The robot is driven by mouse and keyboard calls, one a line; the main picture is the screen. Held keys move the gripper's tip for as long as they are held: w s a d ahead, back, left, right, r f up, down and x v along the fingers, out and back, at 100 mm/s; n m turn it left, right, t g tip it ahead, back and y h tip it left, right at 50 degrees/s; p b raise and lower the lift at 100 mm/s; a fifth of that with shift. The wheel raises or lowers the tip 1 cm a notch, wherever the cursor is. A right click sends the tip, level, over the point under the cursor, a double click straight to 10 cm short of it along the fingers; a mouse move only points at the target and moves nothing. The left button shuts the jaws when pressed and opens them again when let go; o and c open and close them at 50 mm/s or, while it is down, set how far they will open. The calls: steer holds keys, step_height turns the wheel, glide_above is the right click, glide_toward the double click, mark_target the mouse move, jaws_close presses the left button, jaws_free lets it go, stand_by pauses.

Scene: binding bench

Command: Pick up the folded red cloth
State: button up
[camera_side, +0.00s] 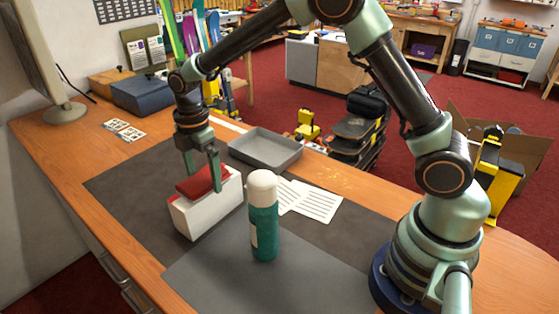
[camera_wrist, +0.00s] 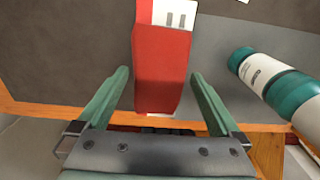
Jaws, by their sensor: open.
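The folded red cloth (camera_side: 198,184) lies on top of a white box (camera_side: 207,212) on the dark mat. In the wrist view the red cloth (camera_wrist: 160,75) fills the space between my fingers, and part of the white box (camera_wrist: 172,14) shows beyond it. My gripper (camera_side: 205,180) points down over the cloth. Its fingers are open, one on each side of the cloth, and gaps show on both sides in the wrist view (camera_wrist: 160,78). The gripper hides part of the cloth in the side view.
A green bottle with a white cap (camera_side: 264,220) stands right of the box; it also shows in the wrist view (camera_wrist: 283,88). A shallow grey tray (camera_side: 264,149) and printed sheets (camera_side: 314,201) lie behind.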

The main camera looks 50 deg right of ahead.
mark_target(203, 177)
steer(key=shift+f, duration=0.1)
steer(key=shift+c, duration=0.3)
steer(key=c, duration=1.1)
steer(key=shift+o, duration=0.2)
step_height(203, 177, up, 20)
